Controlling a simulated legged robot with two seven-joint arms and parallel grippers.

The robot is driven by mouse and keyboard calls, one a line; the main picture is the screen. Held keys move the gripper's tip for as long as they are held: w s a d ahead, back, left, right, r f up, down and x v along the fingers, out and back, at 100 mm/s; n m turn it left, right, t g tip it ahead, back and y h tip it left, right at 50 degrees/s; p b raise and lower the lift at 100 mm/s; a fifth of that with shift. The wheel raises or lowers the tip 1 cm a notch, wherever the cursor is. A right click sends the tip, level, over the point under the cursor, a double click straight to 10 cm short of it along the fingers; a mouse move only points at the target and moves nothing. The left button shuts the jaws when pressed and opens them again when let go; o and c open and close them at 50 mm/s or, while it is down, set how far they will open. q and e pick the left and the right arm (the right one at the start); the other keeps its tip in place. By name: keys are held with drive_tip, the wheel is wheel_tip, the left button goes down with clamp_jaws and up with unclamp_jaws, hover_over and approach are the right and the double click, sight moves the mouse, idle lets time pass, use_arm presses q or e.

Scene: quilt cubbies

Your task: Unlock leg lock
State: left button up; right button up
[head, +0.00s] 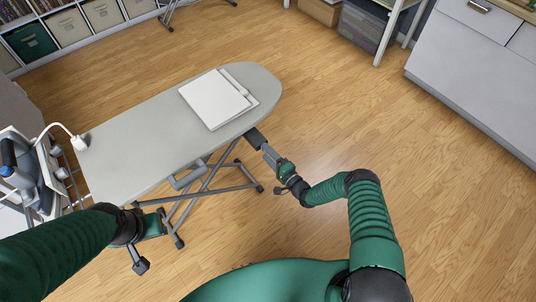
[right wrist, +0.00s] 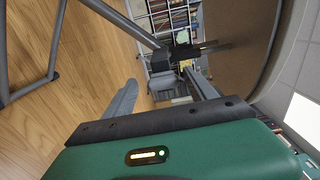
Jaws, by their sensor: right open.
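A grey ironing board (head: 140,125) stands on crossed metal legs (head: 205,185). In the right wrist view its brown-grey underside (right wrist: 245,50) is at the upper right. A dark bracket with a short bar (right wrist: 185,52) sits under it, where a leg tube meets it; this looks like the leg lock. My right gripper (head: 258,140) is at the board's right edge, partly under it. In the right wrist view its two fingers (right wrist: 163,98) are spread, with the bracket beyond them and nothing held. My left gripper (head: 152,224) is by the board's near left end; its fingers are not clear.
A folded white cloth or panel (head: 215,98) lies on the board. An iron (head: 14,165) and a plugged white cord (head: 62,128) are at its left end. A grey cabinet (head: 475,65) stands at the right, cubbies (head: 70,27) at the back left. The wooden floor between is clear.

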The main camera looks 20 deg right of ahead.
drive_tip(key=p+v, duration=0.4)
drive_tip(key=v, duration=1.2)
drive_tip(key=shift+s+d, duration=0.15)
drive_tip(key=shift+s, duration=0.25)
